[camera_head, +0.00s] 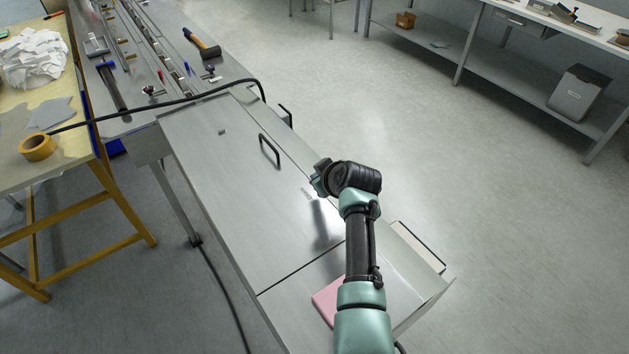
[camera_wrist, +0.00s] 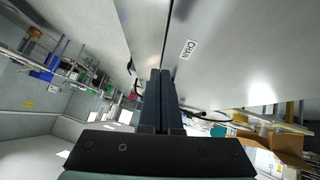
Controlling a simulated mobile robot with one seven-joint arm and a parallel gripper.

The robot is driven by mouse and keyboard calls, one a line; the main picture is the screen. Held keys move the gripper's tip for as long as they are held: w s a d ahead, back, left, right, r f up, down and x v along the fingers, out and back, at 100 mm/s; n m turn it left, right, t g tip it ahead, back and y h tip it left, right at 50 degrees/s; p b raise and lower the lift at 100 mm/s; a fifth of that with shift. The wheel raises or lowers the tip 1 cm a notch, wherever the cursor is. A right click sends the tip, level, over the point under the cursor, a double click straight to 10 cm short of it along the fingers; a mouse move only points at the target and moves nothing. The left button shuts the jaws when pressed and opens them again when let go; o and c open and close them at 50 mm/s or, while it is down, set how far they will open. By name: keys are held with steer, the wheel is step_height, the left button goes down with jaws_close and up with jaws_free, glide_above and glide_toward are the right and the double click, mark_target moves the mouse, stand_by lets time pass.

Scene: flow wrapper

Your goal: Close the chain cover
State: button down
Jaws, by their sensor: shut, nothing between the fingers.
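The chain cover (camera_head: 225,160) is a flat grey metal panel with a black handle (camera_head: 269,149). It appears to lie flat on top of the machine in the head view, level with the surface around it. A small white label reading CHAIN (camera_wrist: 187,49) shows on the metal in the wrist view. My gripper (camera_head: 315,185) is shut and empty, over the cover's right side near the label. In the wrist view its fingertips (camera_wrist: 160,72) point along the metal by a thin dark seam. I cannot tell whether they touch it. My arm hides part of the machine's near end.
A black cable (camera_head: 180,101) crosses the machine beyond the cover. A yellow-legged table (camera_head: 75,160) with tape stands left. A pink block (camera_head: 327,300) lies by my arm. The floor to the right is clear.

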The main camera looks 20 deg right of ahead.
steer(key=shift+d+f+b, duration=0.15)
steer(key=shift+f+b, duration=0.2)
steer(key=shift+f, duration=0.1)
stand_by(0.3)
